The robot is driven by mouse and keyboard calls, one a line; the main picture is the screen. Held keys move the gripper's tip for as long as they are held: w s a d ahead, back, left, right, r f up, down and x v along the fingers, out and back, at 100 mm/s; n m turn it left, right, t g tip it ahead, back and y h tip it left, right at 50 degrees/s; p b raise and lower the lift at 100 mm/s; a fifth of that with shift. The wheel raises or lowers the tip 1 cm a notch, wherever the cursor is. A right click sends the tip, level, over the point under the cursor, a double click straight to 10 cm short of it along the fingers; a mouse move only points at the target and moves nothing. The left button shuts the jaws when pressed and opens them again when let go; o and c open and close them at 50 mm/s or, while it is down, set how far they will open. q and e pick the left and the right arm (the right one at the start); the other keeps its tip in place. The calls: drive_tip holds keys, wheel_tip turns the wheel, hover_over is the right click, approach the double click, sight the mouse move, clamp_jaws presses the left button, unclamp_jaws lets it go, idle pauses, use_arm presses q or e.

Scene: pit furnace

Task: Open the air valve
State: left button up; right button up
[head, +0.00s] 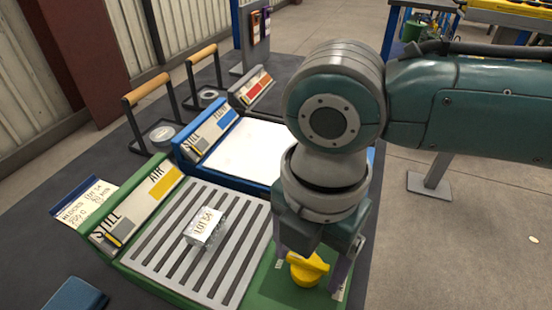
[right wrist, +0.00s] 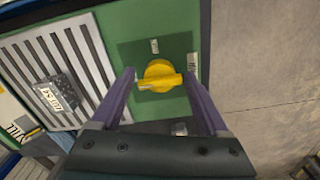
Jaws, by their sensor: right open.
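The yellow air valve knob (head: 307,268) sits on the front right part of the green unit (head: 262,283), whose sloped panel reads STILL and AIR. In the right wrist view the round knob (right wrist: 160,72) has a raised bar lying nearly across the picture. My right gripper (head: 310,274) points down over the knob. Its two purple fingers (right wrist: 158,76) are open, one on each side of the knob near the bar's ends. I cannot tell whether they touch it. Small labels (right wrist: 155,46) lie beside the knob; their text is unreadable. My left gripper is out of view.
A silvery block marked LOT 54 (head: 205,228) lies on the slotted grate (head: 165,262) left of the valve. A blue unit with a white top (head: 245,150) stands behind. Wooden-handled frames (head: 150,87) stand at the back left. Concrete floor (head: 460,240) is open on the right.

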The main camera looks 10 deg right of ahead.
drive_tip(key=shift+c, duration=0.2)
drive_tip(key=c, duration=1)
drive_tip(key=shift+r+m+p, duration=0.1)
drive_tip(key=shift+m+p, duration=0.2)
drive_tip(key=shift+p, duration=0.1)
drive_tip(key=shift+c, duration=0.2)
drive_tip(key=m+p, duration=0.2)
drive_tip(key=p, duration=0.1)
drive_tip(key=shift+r+m, duration=0.1)
drive_tip(key=shift+m, duration=0.3)
drive_tip(key=m+p, duration=0.3)
drive_tip(key=m, duration=0.1)
drive_tip(key=m+p, duration=0.2)
drive_tip(key=m, duration=0.3)
drive_tip(key=shift+m, duration=0.4)
drive_tip(key=m+p, duration=0.2)
drive_tip(key=m, duration=0.2)
drive_tip(key=shift+m, duration=0.3)
drive_tip(key=shift+f, duration=0.2)
